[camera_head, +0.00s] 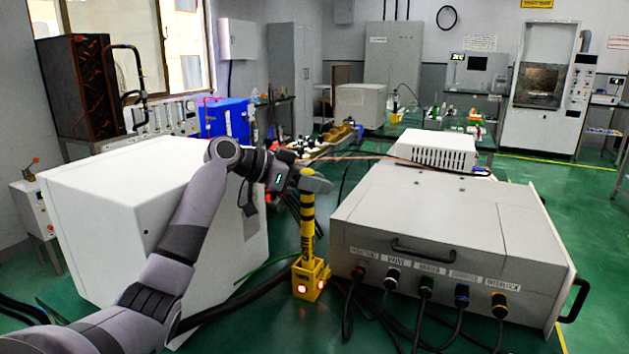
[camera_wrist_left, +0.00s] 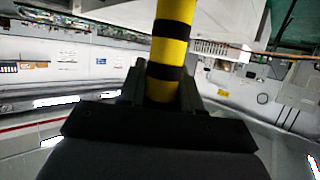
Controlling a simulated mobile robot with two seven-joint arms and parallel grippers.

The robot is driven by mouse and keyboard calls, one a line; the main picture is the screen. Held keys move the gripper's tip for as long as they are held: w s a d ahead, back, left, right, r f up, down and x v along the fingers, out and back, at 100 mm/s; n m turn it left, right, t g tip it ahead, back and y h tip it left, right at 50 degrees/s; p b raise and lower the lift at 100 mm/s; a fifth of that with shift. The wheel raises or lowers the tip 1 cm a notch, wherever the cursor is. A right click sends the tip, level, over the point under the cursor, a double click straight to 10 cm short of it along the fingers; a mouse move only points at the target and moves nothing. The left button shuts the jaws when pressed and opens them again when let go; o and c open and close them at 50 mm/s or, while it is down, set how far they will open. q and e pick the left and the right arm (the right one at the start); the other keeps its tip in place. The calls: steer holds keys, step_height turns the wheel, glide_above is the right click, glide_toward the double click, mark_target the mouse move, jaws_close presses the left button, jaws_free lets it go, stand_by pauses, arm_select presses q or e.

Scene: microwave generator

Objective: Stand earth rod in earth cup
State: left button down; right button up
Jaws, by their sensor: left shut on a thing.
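The earth rod (camera_head: 307,228) is yellow with black bands and stands roughly upright in the head view. My left gripper (camera_head: 312,183) is shut on it near its upper end. In the left wrist view the rod (camera_wrist_left: 172,50) runs out from between the fingers of my left gripper (camera_wrist_left: 162,92). The earth cup (camera_head: 311,281) is a yellow box with glowing orange-red spots, below the rod. The rod's lower end meets the cup's top in the head view; I cannot tell how far inside it is. My right gripper is not in view.
A grey unit (camera_head: 450,235) with a handle and labelled cable sockets stands right of the cup. A white cabinet (camera_head: 150,225) stands to the left. Dark cables (camera_head: 375,315) lie around the cup.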

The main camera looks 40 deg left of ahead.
arm_select(q)
steer(key=c, duration=0.7)
jaws_free()
